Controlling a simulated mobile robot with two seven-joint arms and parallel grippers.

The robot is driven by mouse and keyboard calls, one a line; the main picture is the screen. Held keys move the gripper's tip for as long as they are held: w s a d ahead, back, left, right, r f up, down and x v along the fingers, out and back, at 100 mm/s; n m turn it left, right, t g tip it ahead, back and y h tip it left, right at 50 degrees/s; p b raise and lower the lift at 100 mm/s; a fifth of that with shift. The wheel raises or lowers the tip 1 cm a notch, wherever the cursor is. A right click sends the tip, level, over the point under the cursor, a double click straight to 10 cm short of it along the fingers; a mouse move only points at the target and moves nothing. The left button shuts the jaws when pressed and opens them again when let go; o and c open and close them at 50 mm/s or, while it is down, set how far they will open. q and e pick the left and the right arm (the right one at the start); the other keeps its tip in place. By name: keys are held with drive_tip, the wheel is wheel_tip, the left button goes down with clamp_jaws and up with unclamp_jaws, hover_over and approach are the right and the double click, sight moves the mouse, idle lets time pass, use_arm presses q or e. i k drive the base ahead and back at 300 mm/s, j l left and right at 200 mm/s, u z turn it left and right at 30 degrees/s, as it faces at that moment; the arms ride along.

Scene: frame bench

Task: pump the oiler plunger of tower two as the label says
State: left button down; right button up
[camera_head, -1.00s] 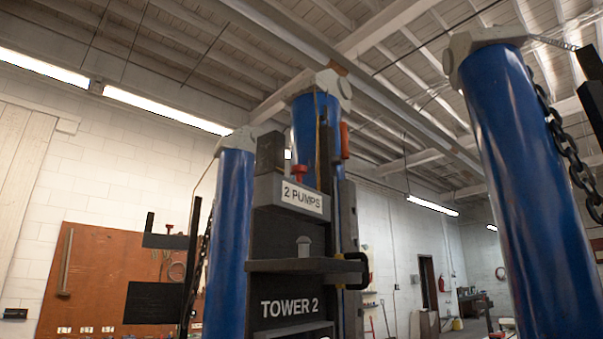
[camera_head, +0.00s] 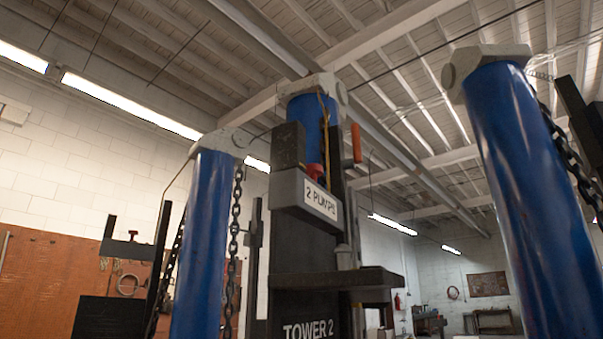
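Tower two (camera_head: 300,250) is a dark upright stand in the middle of the view, with "TOWER 2" in white letters low on its face. Near its top is a dark oiler box (camera_head: 287,190) with a white label (camera_head: 320,200) reading "2 PUMPS". A red plunger knob (camera_head: 314,171) stands on top of this box, partly against the blue post behind. I cannot tell how far the plunger is pressed. A small grey domed part (camera_head: 345,257) sits by the shelf (camera_head: 350,278) below the label. Neither of my grippers is in view.
Blue posts with pale caps stand at left (camera_head: 200,240), behind the tower (camera_head: 308,105) and close at right (camera_head: 520,190). Dark chains hang beside the left and right posts. An orange handle (camera_head: 356,143) sits right of the oiler. Another dark stand with a red knob (camera_head: 133,234) is at left.

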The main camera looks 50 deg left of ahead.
sight(314, 171)
drive_tip(key=k+j, duration=0.1)
drive_tip(key=j, duration=0.3)
drive_tip(key=k+j, duration=0.1)
drive_tip(key=j, duration=0.7)
drive_tip(key=k+j, duration=0.15)
drive_tip(key=j, duration=0.25)
drive_tip(key=k+j, duration=0.1)
drive_tip(key=j, duration=0.35)
drive_tip(key=z, duration=0.05)
